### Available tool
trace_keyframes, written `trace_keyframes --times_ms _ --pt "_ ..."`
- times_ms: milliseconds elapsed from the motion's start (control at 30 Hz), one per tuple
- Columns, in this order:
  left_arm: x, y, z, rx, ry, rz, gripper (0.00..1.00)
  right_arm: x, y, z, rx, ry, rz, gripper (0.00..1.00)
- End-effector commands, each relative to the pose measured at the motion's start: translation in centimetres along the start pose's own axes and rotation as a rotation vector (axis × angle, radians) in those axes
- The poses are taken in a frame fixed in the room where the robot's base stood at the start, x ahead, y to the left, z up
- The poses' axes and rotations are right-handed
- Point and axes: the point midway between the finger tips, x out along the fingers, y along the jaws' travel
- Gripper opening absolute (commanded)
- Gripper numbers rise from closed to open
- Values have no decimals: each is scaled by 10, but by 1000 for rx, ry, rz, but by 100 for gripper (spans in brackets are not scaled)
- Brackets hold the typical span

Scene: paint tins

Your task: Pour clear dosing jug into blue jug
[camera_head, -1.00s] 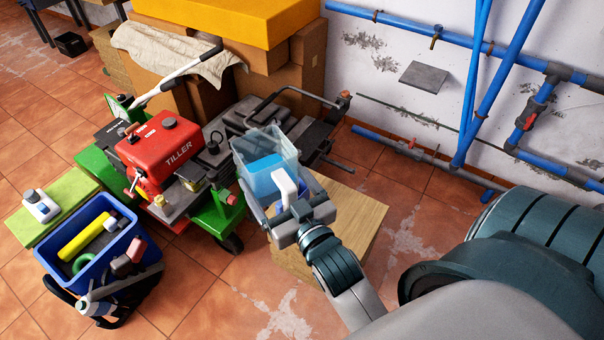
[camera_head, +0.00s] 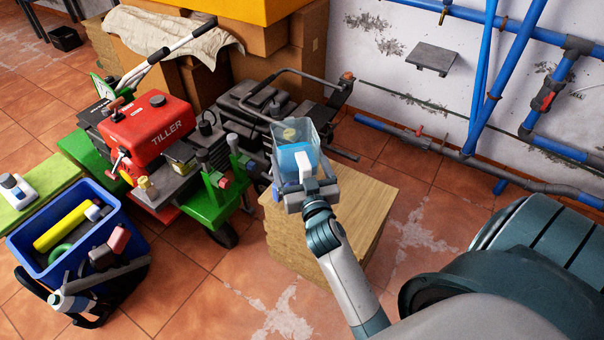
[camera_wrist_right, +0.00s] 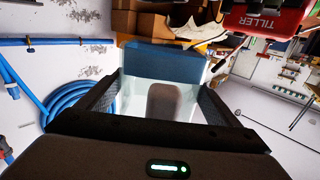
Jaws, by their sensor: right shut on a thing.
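The clear dosing jug (camera_head: 312,135) is a see-through square-sided vessel with blue liquid (camera_head: 292,161) in it and a white handle. My right gripper (camera_head: 308,186) is shut on its handle and holds it over or in front of the wooden block stack. In the right wrist view the jug (camera_wrist_right: 132,98) sits between my two dark fingers, with blue (camera_wrist_right: 165,64) at its far side. I cannot pick out a separate blue jug; a small blue patch beside the gripper is mostly hidden. My left gripper is not in view.
The wooden stack (camera_head: 361,218) stands on the tiled floor. A red tiller (camera_head: 150,132) with green parts is left of the jug. A blue crate (camera_head: 32,242) of tools is at lower left. Blue pipes (camera_head: 476,115) run along the wall at right.

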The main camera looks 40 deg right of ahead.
Motion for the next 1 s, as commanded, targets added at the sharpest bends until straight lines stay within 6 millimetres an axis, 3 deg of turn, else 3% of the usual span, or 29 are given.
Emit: trace_keyframes --times_ms 33,100,267,1000 --pt "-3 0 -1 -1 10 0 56 6 4 13 0 5 10 59" --pt "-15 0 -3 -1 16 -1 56 11 7 22 3 5 20 59" --pt "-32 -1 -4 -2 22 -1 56 18 14 32 6 6 36 59" --pt "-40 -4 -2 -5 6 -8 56 20 15 34 7 5 40 59"
